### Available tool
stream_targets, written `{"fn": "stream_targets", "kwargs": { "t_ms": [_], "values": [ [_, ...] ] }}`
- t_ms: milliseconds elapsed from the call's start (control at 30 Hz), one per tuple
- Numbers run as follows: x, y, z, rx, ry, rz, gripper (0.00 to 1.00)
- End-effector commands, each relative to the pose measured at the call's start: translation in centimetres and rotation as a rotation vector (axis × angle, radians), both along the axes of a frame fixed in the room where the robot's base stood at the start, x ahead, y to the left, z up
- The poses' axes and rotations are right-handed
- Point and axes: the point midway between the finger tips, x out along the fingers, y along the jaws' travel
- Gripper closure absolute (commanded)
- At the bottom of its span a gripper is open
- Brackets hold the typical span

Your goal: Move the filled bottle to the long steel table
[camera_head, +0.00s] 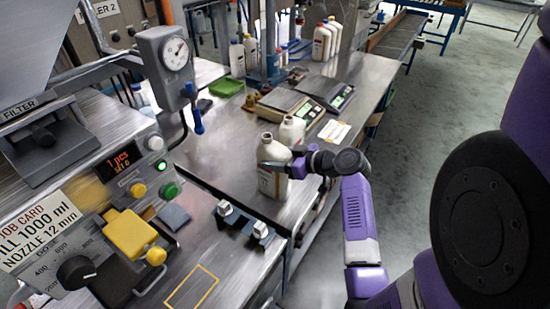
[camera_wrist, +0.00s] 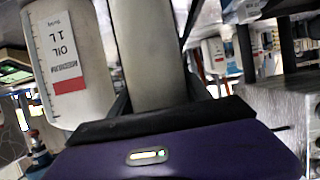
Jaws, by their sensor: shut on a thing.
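A white bottle (camera_head: 273,165) with a label is at the near end of the long steel table (camera_head: 368,72) in the head view. My gripper (camera_head: 298,164) reaches it from the right and is shut on its upper part. The bottle looks upright; I cannot tell whether its base touches the steel. In the wrist view a pale grey body (camera_wrist: 145,50) stands between my fingers. A white bottle marked 1L OIL (camera_wrist: 70,65) fills the left of that view. A second white bottle (camera_head: 292,130) stands just behind the held one.
Scales (camera_head: 290,103) stand behind the bottles, with a white card (camera_head: 334,131) to the right. Several bottles (camera_head: 326,40) stand at the far end. The filling machine (camera_head: 125,175) is at left, with a yellow outlined rectangle (camera_head: 192,288) on its bench. Bare steel lies left of the bottle.

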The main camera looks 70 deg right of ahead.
Motion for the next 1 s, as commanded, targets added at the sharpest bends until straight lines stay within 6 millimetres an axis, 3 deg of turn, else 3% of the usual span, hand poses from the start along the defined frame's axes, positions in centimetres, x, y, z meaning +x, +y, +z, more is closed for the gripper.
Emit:
{"fn": "stream_targets", "kwargs": {
  "t_ms": [167,200,267,700,1000],
  "values": [
    [0.1,-0.1,-0.1,-0.004,-0.004,0.000,1.00],
    [0.0,0.0,-0.2,-0.001,0.000,0.000,0.36],
    [0.0,0.0,-0.2,0.000,0.000,0.000,0.24],
    [-0.1,0.0,0.2,0.000,0.000,-0.001,0.22],
    [-5.1,1.2,2.0,-0.002,0.000,-0.002,0.22]
  ]
}}
